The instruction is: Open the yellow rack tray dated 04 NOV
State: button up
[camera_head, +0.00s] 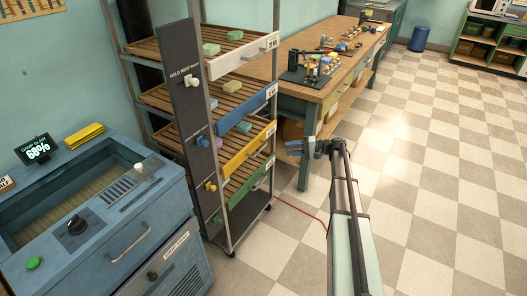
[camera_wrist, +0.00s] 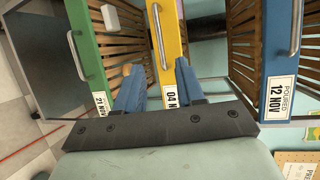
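The yellow tray (camera_head: 248,151) is one of several slatted trays in the tall rack, with its front roughly in line with the blue and green ones. In the wrist view its yellow front (camera_wrist: 173,42) stands in the middle, with a silver bar handle (camera_wrist: 158,36). Its label (camera_wrist: 170,97) reads "04" and is partly covered by my gripper. My gripper (camera_head: 291,147) is in front of the rack, right of the yellow tray. In the wrist view my gripper (camera_wrist: 157,66) has its blue fingers apart, on either side of the yellow front and handle end; I see no contact.
The blue tray (camera_wrist: 272,50) labelled 12 NOV and the green tray (camera_wrist: 86,45) flank the yellow one. A dark post (camera_head: 182,90) with coloured knobs stands at the rack's left. A workbench (camera_head: 325,90) stands behind my gripper. The checkered floor (camera_head: 430,180) at right is clear.

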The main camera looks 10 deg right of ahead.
aim_at(261, 150)
jog(key=x, duration=1.3)
jog(key=shift+c, duration=0.5)
grip_shut()
